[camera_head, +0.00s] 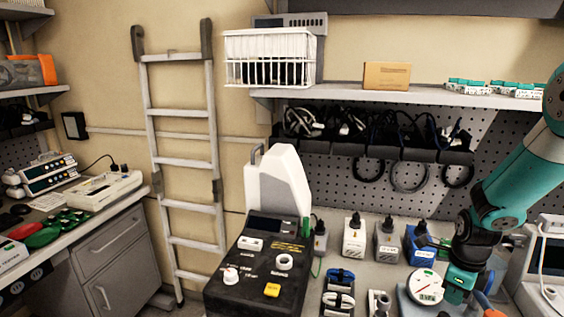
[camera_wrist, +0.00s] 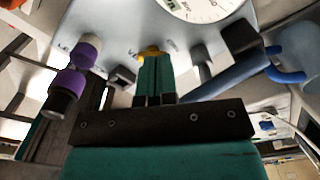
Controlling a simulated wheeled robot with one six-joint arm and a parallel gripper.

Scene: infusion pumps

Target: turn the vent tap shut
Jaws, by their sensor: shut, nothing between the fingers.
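The vent tap (camera_wrist: 150,49) appears to be the small yellow piece in the wrist view, on a light grey-blue panel (camera_wrist: 115,25) with faint lettering beside it. My gripper (camera_wrist: 153,62) is shut, with its teal fingers side by side and nothing between them. The fingertips are at the yellow piece and cover most of it; I cannot tell whether they touch it or how its handle is turned. In the head view my gripper (camera_head: 460,282) is low at the right, beside the panel's round white gauge (camera_head: 425,286). The tap is not visible there.
In the wrist view, a purple connector (camera_wrist: 84,52) stands left of the fingers and a blue tube (camera_wrist: 235,82) runs on the right. A black pump console (camera_head: 262,265) and several bottle-like units, including a white one (camera_head: 354,240), stand left of my arm.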

